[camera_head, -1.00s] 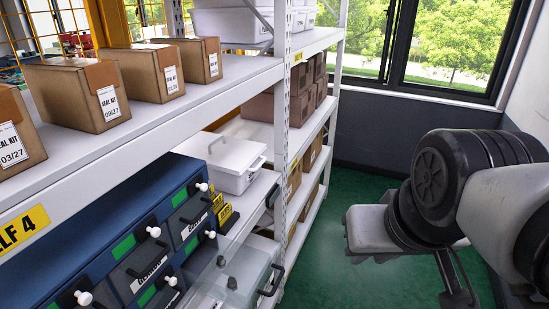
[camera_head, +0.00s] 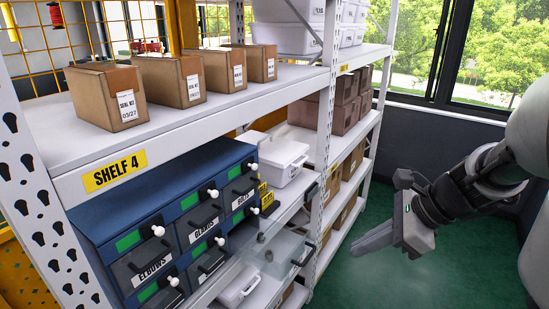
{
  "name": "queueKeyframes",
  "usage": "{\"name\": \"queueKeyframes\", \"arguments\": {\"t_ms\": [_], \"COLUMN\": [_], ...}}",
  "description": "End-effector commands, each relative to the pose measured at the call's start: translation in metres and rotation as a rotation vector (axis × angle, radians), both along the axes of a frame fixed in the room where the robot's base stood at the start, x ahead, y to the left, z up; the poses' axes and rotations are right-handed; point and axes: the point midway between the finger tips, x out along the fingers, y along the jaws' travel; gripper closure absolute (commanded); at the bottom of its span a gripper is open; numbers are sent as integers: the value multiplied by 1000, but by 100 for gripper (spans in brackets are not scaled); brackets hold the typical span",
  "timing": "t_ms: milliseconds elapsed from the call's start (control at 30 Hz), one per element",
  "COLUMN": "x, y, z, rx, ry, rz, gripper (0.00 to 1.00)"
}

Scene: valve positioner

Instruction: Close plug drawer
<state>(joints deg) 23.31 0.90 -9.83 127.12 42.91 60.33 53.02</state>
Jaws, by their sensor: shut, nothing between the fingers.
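A blue drawer cabinet (camera_head: 150,190) stands on the shelf below the one marked SHELF 4. It has several grey-fronted drawers with dark handles, green tags and white knobs. One clear-walled drawer (camera_head: 275,257) at its lower right is pulled out, with small dark items visible inside and a dark handle (camera_head: 304,255) on its front. I cannot read its label, so I cannot confirm that it is the plug drawer. Labels ELBOWS and GLANDS show on closed drawers. My gripper (camera_head: 358,247) is shut and empty, pointing left and down, in the aisle right of the open drawer and apart from it.
Several cardboard boxes (camera_head: 108,95) sit on the upper shelf. A white lidded bin (camera_head: 283,160) stands behind the cabinet's right end, and another white bin (camera_head: 240,284) sits lower. A shelf post (camera_head: 325,140) rises beside the open drawer. Green floor (camera_head: 440,262) is free around my gripper.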

Motion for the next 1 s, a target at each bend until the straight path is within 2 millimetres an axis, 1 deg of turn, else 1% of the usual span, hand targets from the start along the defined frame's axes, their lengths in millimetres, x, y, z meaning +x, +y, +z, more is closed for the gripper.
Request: {"name": "queueKeyframes", "arguments": {"t_ms": [33, 100, 167, 233, 367, 600, 733, 767, 900, 1000], "x": [3, 7, 10, 12, 18, 37, 46, 50, 61, 66], "y": [-12, -20, -22, -20, -9, 18, 31, 36, 51, 57], "z": [-6, -9, -12, -16, -31, -73, -92, -90, -93, -94], "rx": [50, 98, 118, 124, 124, 122, 120, 120, 118, 119], "ry": [34, 63, 74, 78, 79, 80, 79, 76, 75, 74], "rz": [-97, -185, -219, -227, -223, -219, -219, -217, -217, -219], "gripper": [100, 100, 100, 100, 100, 100, 100, 100, 100, 100]}}
